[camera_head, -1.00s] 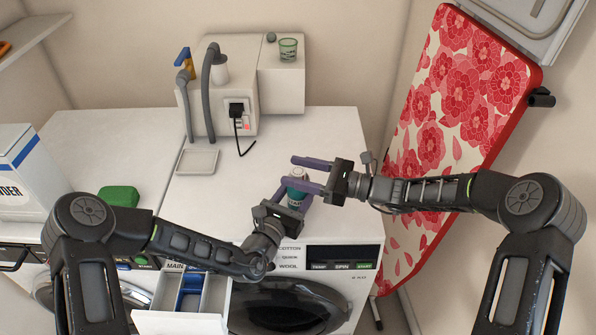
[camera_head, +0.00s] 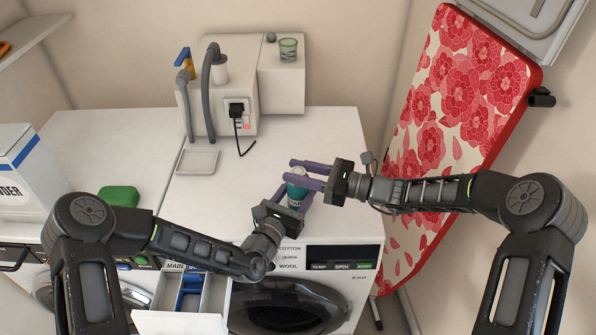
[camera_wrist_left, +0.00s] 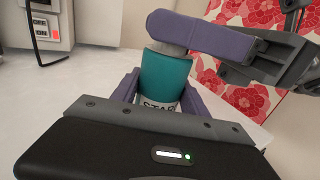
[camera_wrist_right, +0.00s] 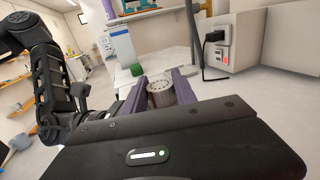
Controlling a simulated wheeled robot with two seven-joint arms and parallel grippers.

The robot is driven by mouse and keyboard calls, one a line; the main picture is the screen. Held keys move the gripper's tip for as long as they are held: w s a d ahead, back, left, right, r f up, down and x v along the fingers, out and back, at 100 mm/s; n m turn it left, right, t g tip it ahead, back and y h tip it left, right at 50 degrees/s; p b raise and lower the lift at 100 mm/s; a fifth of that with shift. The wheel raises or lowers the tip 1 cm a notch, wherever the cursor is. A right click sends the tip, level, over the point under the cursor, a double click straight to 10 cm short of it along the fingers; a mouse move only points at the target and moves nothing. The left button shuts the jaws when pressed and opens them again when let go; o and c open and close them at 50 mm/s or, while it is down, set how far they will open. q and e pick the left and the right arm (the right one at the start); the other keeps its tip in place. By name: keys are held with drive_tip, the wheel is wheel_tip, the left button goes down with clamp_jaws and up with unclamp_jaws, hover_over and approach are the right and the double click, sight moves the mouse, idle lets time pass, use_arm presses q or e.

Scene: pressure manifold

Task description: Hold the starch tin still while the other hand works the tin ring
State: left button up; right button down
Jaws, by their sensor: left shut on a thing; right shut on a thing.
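The starch tin (camera_head: 297,192) stands upright near the front of the white washer top. In the left wrist view it shows a teal body (camera_wrist_left: 164,76) and a white label, partly hidden. My left gripper (camera_head: 295,198) is shut around the tin's body from the front. My right gripper (camera_head: 298,174) comes in from the right and is shut on the tin ring at the top. The tin ring (camera_wrist_left: 170,46) is mostly hidden behind a purple finger in the left wrist view. In the right wrist view, the grey tin top (camera_wrist_right: 162,92) sits between the fingers.
A white machine (camera_head: 232,85) with hoses and a black plug stands behind. A shallow tray (camera_head: 198,161) and a green block (camera_head: 119,196) lie to the left. A floral ironing board (camera_head: 440,130) leans at the right. An open detergent drawer (camera_head: 180,322) juts out in front.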

use_arm(q)
drive_tip(key=shift+f, duration=0.1)
use_arm(e)
drive_tip(key=shift+r+m+t, duration=0.1)
drive_tip(key=shift+m+t, duration=0.2)
drive_tip(key=shift+m+t+h, duration=0.8)
drive_tip(key=shift+m+t, duration=0.3)
drive_tip(key=shift+t, duration=0.5)
drive_tip(key=m+t+h, duration=0.2)
drive_tip(key=t+h, duration=0.1)
drive_tip(key=shift+s+a+r+m+t, duration=0.1)
drive_tip(key=shift+a+m+t, duration=0.2)
drive_tip(key=shift+m, duration=0.1)
drive_tip(key=shift+m+t+h, duration=0.8)
drive_tip(key=shift+t+h, duration=0.1)
drive_tip(key=shift+h, duration=0.1)
drive_tip(key=shift+d+m+h, duration=0.1)
drive_tip(key=shift+m+h, duration=0.2)
drive_tip(key=c, duration=1)
unclamp_jaws()
drive_tip(key=shift+d, duration=0.15)
drive_tip(key=shift+o, duration=0.2)
